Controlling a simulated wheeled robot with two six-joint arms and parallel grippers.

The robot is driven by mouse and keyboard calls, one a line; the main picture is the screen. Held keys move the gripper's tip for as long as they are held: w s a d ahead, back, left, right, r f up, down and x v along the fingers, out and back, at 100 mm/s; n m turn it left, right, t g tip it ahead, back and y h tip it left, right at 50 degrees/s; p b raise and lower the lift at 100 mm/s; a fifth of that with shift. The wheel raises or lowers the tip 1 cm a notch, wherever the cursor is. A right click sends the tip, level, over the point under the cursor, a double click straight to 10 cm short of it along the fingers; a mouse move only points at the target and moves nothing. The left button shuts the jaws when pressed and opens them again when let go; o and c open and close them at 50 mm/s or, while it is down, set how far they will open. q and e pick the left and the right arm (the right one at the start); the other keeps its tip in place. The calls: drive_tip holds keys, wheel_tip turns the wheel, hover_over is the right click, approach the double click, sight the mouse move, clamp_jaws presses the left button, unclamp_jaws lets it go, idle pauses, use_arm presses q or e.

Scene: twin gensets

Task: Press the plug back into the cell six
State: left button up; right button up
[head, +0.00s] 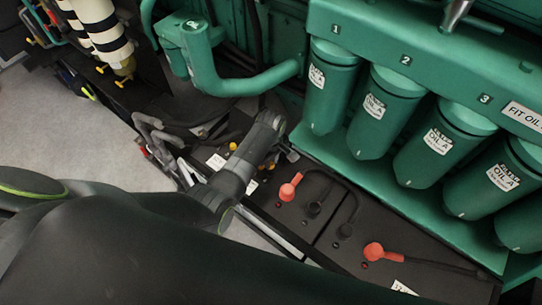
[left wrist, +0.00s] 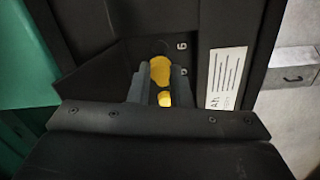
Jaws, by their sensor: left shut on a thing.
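In the left wrist view a yellow plug (left wrist: 160,70) is between the fingertips of my left gripper (left wrist: 157,84), which is shut on it. A dark round spot (left wrist: 160,47) shows just beyond the plug, beside the printed number 6 (left wrist: 181,46) on the black battery top. A second yellow patch (left wrist: 164,99) shows lower between the fingers; I cannot tell if it is another plug. The plug's lower end is hidden, so I cannot tell if it touches the cell opening. In the head view my left arm reaches over the battery area. My right gripper is not in view.
Red terminal covers (head: 290,188) and cables lie on the black battery tops to the right. Green oil filters (head: 385,110) hang under a green manifold behind. A green pipe (head: 235,80) runs above left. The floor (head: 85,140) at left is clear.

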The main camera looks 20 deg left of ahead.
sight(271, 173)
use_arm(q)
drive_tip(key=shift+f+b, duration=0.35)
drive_tip(key=shift+f, duration=0.15)
drive_tip(key=shift+f+b, duration=0.35)
drive_tip(key=shift+w+f+b, duration=0.1)
drive_tip(key=shift+f+b, duration=1.1)
drive_tip(key=shift+f, duration=0.3)
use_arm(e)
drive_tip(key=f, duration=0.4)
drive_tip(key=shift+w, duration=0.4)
use_arm(q)
drive_tip(key=shift+f, duration=0.15)
drive_tip(key=o, duration=0.8)
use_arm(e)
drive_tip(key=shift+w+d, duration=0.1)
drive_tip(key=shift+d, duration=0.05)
